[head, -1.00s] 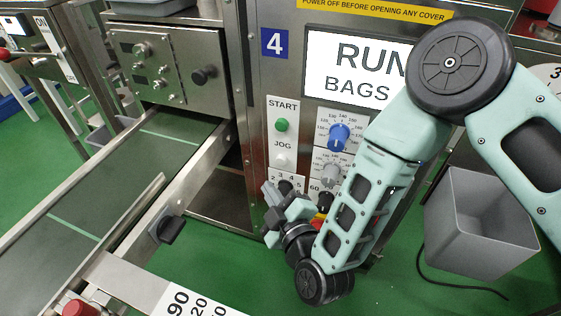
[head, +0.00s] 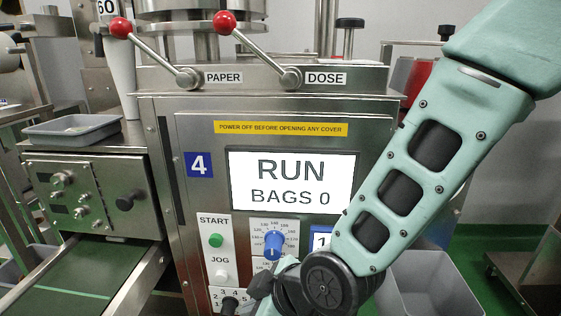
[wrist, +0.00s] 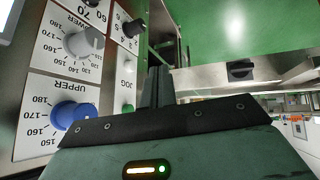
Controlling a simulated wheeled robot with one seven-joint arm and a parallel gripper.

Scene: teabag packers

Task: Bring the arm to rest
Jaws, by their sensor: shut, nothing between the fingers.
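My gripper (wrist: 158,75) shows in the wrist view with its dark fingers together and nothing between them. In the head view my gripper (head: 264,285) is partly cut off by the bottom edge, in front of the lower control panel of machine 4. My arm comes down from the upper right, across the panel's right side. The machine's screen (head: 292,182) reads RUN, BAGS 0. The green START button (head: 215,241) and the white JOG button (head: 221,275) are clear of the gripper. The blue UPPER knob (head: 274,245) is just above it and also shows in the wrist view (wrist: 73,115).
Two red-balled levers, PAPER (head: 155,50) and DOSE (head: 257,47), stick out above the panel. A conveyor (head: 75,277) runs out at lower left, below a grey tray (head: 75,128). A grey bin (head: 432,285) stands at lower right, partly behind my arm.

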